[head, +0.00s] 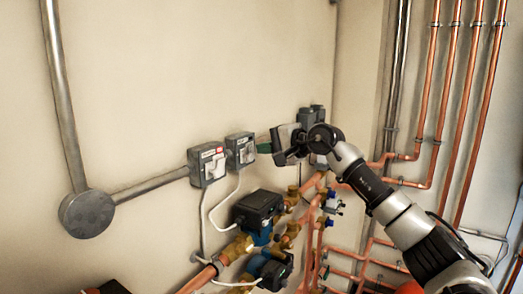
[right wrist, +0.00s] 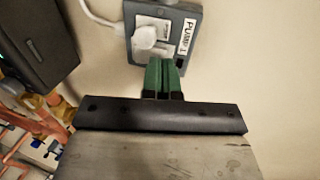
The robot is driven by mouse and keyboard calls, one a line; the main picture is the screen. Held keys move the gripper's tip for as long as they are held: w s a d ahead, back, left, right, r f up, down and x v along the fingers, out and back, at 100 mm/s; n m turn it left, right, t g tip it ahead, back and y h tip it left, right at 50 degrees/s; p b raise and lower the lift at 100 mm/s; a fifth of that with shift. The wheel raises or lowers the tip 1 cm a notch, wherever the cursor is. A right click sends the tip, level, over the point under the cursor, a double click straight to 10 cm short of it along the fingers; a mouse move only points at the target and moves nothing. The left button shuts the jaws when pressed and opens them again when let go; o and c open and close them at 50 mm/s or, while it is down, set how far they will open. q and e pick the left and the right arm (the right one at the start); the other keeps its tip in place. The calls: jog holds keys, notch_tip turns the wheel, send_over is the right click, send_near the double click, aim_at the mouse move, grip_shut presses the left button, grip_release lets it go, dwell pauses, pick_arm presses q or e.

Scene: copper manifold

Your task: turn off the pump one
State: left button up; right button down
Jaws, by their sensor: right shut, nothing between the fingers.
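A grey switched socket labelled "PUMP 1" (right wrist: 165,38) fills the top of the right wrist view, with a white plug (right wrist: 146,38) and cable in it. In the head view, the grey socket box (head: 240,151) closest to my right gripper appears to be this one. My right gripper (head: 264,148) is shut and empty, its green fingers pointing left just to the right of that box. In the wrist view, the green fingertips (right wrist: 165,66) overlap the socket's near edge; I cannot tell if they touch it. The switch itself is not clear. My left gripper is not in view.
A second grey socket box (head: 207,164) with a red mark is further left on the wall. Black pumps (head: 258,208) with brass valves sit below. Copper pipes (head: 447,105) run along the right wall. A round grey junction box (head: 86,214) is at left.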

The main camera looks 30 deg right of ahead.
jog(key=r+b+v, duration=0.1)
jog(key=b+v, duration=0.2)
jog(key=v, duration=0.8)
jog(key=shift+r+b, duration=0.35)
jog(key=shift+b, duration=0.05)
jog(key=shift+a, duration=0.1)
